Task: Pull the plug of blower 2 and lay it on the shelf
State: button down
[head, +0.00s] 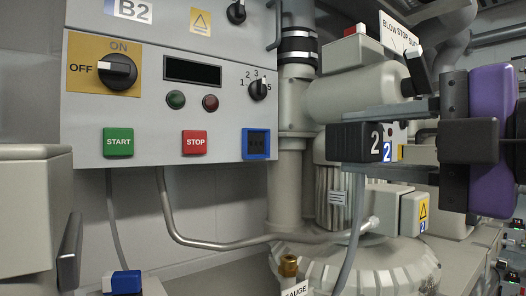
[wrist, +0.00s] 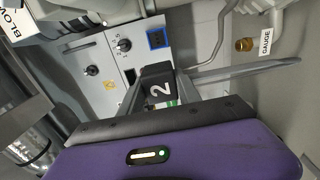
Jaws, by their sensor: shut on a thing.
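My gripper (head: 378,143), with a purple body, is shut on a black plug (head: 352,142) marked with a white 2. The plug is also between the fingers in the wrist view (wrist: 156,88). A grey cable (head: 349,235) hangs down below the plug. The blue-framed socket (head: 256,144) is on the grey control panel B2 (head: 225,125). It is uncovered, and the plug is apart from it, to its right in the head view. The socket also shows in the wrist view (wrist: 157,38). I cannot make out the shelf for certain.
The panel's rotary switch (head: 118,70) points to OFF. A grey motor (head: 350,90) and the finned blower housing (head: 355,260) stand behind the plug. A brass fitting (head: 289,266) labelled GAUGE is low in the middle. A grey box (head: 32,220) stands at the left.

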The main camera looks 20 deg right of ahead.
jog(key=s+a+b, duration=0.2)
jog(key=a+b, duration=0.2)
jog(key=a, duration=0.4)
jog(key=shift+s+a, duration=0.15)
jog(key=shift+s, duration=0.2)
dwell(0.3)
jog(key=shift+f, duration=0.1)
notch_tip(320, 180, down, 28)
jog(key=b, duration=2.8)
jog(key=shift+f, duration=0.1)
dwell(0.9)
jog(key=shift+f+b, duration=0.7)
jog(key=shift+b, duration=0.05)
dwell(0.7)
